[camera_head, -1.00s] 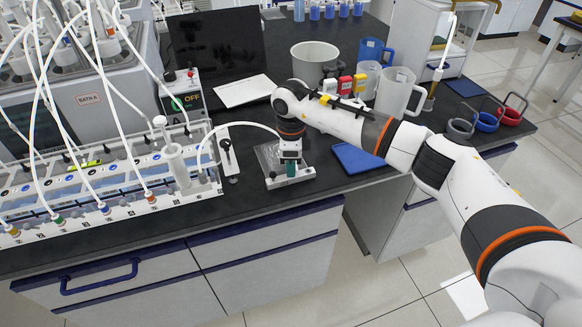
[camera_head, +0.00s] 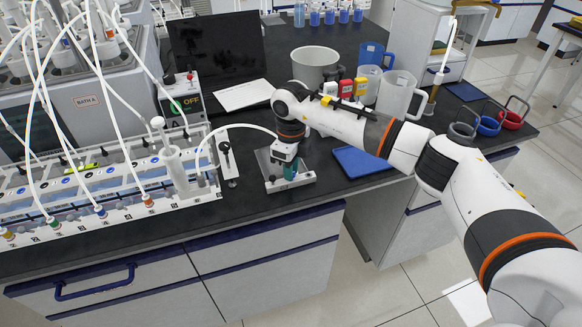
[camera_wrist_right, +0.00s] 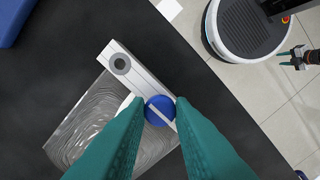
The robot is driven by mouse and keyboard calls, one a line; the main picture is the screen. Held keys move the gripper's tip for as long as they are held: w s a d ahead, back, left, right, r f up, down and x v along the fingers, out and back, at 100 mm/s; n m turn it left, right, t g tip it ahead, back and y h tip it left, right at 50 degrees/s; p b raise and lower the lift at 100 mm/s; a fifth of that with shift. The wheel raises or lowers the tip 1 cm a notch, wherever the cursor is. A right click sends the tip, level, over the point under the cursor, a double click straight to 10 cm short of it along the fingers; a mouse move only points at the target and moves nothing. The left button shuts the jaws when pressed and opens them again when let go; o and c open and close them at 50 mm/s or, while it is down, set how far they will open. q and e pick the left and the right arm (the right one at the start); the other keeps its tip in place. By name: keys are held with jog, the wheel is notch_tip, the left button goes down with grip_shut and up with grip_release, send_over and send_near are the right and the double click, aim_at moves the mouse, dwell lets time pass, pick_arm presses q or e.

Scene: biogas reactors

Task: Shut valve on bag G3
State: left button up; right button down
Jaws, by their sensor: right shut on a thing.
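A clear, silvery gas bag (camera_wrist_right: 85,125) lies flat on the dark bench, with a white bar (camera_wrist_right: 122,66) along one edge. A round blue valve knob (camera_wrist_right: 159,111) with a pale stripe sits on the bar; the stripe runs roughly along the bar. My right gripper (camera_wrist_right: 159,112) has its teal fingers shut on either side of the knob. In the head view my right gripper (camera_head: 289,169) points down at the bag's bar (camera_head: 293,184), hiding the knob. No bag label is readable. My left gripper (camera_wrist_right: 288,58) shows small in the wrist view, open and empty.
A white tube runs from the bottle rack (camera_head: 110,205) on the left towards the bag. A blue pad (camera_head: 358,161) lies right of the gripper.

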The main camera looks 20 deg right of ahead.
jog(key=c, duration=1.3)
grip_release()
jog(key=shift+o, duration=0.2)
notch_tip(320, 180, up, 12)
jog(key=b, duration=0.2)
